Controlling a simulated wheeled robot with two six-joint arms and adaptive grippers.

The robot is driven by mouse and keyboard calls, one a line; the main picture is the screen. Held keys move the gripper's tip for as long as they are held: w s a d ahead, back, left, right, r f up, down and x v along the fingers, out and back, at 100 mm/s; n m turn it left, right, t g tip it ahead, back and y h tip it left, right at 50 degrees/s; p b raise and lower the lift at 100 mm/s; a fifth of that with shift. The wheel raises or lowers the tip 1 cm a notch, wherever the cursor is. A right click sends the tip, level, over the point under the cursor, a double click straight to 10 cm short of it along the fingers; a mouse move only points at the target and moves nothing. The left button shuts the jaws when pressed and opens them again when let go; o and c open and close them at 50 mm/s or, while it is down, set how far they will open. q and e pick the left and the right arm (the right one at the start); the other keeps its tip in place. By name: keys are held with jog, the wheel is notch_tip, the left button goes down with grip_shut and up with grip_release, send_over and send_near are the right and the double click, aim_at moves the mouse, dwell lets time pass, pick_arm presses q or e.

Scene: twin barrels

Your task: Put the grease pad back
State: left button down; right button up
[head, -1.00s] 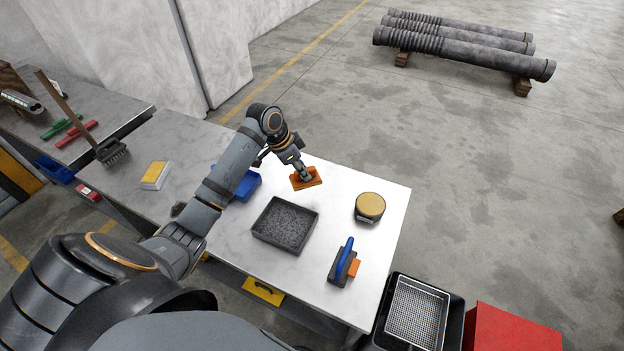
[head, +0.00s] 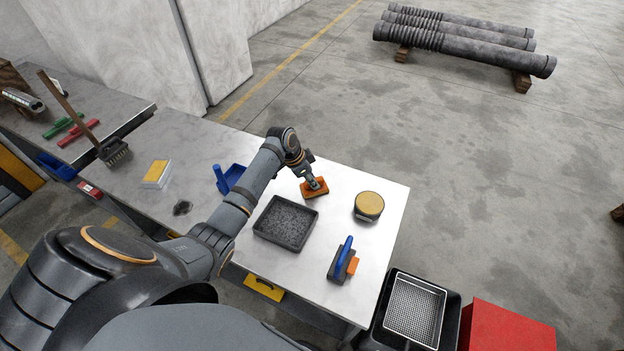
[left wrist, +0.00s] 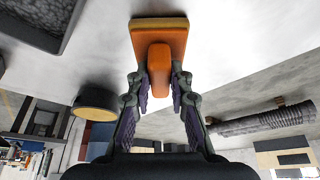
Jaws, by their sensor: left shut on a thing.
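The grease pad (head: 316,192) is an orange block with a handle and a tan edge. My left gripper (head: 313,181) is shut on its handle and holds it over the far part of the white table, between a dark tray (head: 261,233) and a round tin (head: 369,208) with a yellow top. In the left wrist view the fingers (left wrist: 158,78) close on both sides of the orange handle (left wrist: 159,62). Whether the pad touches the table is hard to tell. My right gripper is not in view.
A blue-handled tool (head: 345,254) with an orange block lies near the table's right edge. The dark tray holds grey grainy stuff. A blue dustpan-like thing (head: 231,177) is partly behind my arm. A yellow-topped block (head: 157,173) lies farther left. A mesh basket (head: 415,311) stands off the table.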

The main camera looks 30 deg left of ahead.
pick_arm(q)
jog(key=c, duration=1.2)
grip_release()
jog(key=shift+f, duration=0.1)
jog(key=b+v, duration=0.1)
jog(key=v, duration=1.1)
